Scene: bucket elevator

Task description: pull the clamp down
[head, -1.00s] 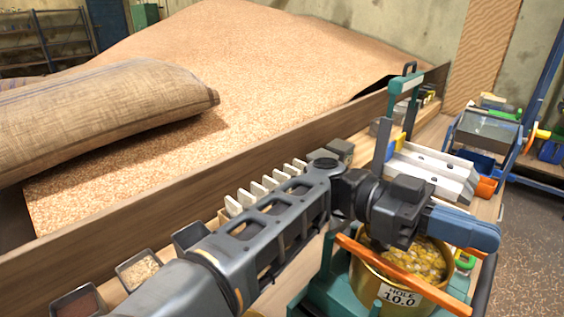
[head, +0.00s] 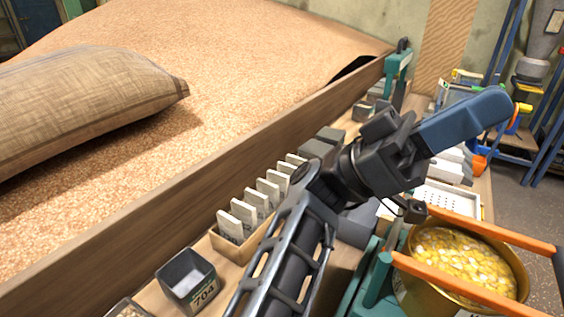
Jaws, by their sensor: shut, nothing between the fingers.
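A brass sieve pan (head: 515,263) full of yellow kernels sits at the lower right. Two orange bars run across its top, the front one (head: 455,282) and the back one (head: 500,232), and join a teal frame (head: 378,283) at the left. A teal upright (head: 399,66) with a black top stands at the back by the board. I cannot tell for certain which part is the clamp. My gripper (head: 503,104), with blue fingers, is shut and empty. It points up to the right, above and apart from the bars. My gripper hides part of the bench behind it.
A wooden board (head: 130,235) borders the grain heap (head: 250,50) and its sack (head: 85,95). A rack of pale cards (head: 245,207) and a grey cup (head: 186,275) stand near my arm. A white perforated tray (head: 448,198) lies behind the pan.

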